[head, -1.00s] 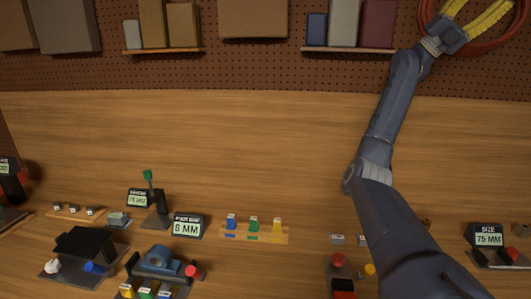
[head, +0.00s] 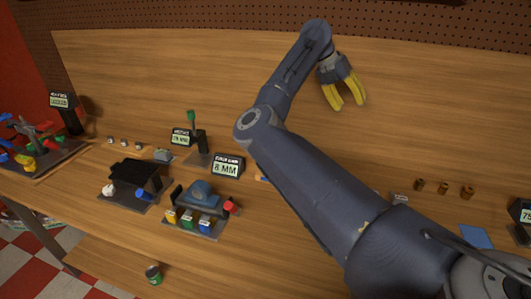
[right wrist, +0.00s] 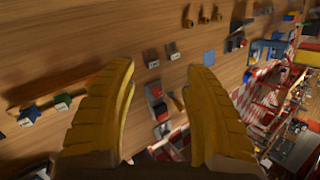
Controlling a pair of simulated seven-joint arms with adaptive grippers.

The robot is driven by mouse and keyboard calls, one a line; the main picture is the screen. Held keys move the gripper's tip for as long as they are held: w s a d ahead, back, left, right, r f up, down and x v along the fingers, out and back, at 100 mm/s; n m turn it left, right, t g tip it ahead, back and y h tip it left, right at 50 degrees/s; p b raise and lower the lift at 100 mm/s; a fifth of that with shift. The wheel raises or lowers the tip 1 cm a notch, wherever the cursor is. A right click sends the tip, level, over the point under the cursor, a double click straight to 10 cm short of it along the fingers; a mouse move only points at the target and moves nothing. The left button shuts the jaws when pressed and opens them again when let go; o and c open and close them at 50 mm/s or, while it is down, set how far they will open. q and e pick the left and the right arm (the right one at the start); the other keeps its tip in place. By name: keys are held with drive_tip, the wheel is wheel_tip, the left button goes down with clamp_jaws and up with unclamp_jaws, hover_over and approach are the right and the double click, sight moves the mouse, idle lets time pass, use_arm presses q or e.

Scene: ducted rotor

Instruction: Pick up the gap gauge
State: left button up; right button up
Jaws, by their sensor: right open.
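My right gripper (head: 347,98) is open and empty, with yellow fingers, above the back part of the wooden bench. Its fingers also show in the right wrist view (right wrist: 162,95), with nothing between them. In the right wrist view, a blue-topped block (right wrist: 28,116) and a green-topped block (right wrist: 62,102) stand on a strip at the left, apart from the fingers. In the head view, my right arm hides nearly all of that strip (head: 263,179). I cannot tell for certain which piece is the gap gauge. My left gripper is not in view.
An 8 MM sign (head: 226,167) stands left of my arm. A blue fixture (head: 202,196) has yellow, green and blue blocks before it. A black fixture (head: 135,178) stands further left. Several brown cylinders (head: 443,188) stand at the right. The back bench is clear.

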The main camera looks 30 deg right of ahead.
drive_tip(key=w+a+f+n+t+y, duration=0.1)
drive_tip(key=w+a+f+y, duration=0.2)
drive_tip(key=a, duration=0.4)
drive_tip(key=w+a+f+n+t+y, duration=0.1)
drive_tip(key=w+a+f+t, duration=0.15)
drive_tip(key=w+a, duration=0.4)
drive_tip(key=w+a+f+n+y, duration=0.1)
drive_tip(key=w+a+f+y, duration=0.2)
drive_tip(key=a, duration=0.6)
drive_tip(key=shift+h, duration=0.6)
drive_tip(key=f, duration=1.2)
drive_tip(key=shift+w+a, duration=0.1)
drive_tip(key=shift+a, duration=0.1)
drive_tip(key=shift+f, duration=3.15)
drive_tip(key=shift+o, duration=0.2)
clamp_jaws()
